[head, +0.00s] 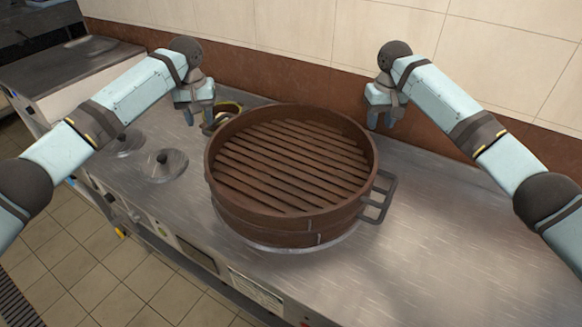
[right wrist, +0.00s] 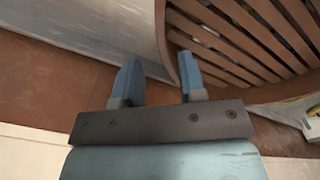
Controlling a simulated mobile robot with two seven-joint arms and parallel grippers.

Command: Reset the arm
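A round brown steamer basket (head: 262,222) with a slatted inside stands in the middle of the steel counter. A grey metal handle (head: 386,197) sticks out on its right side. My left gripper (head: 201,117) hangs fingers down behind the basket's left rim, with its fingers apart and nothing seen between them. My right gripper (head: 381,121) hangs fingers down just beyond the basket's back right rim. In the right wrist view the right gripper (right wrist: 158,75) has its fingers apart and empty, beside the basket (right wrist: 235,45). Whether a finger touches the rim is unclear.
The steel counter (head: 440,230) is clear on the right. Two round metal fittings (head: 166,165) sit on its left part. A yellowish object (head: 230,107), mostly hidden, is behind the basket's left. A tiled wall (head: 300,32) with a brown lower band closes off the back.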

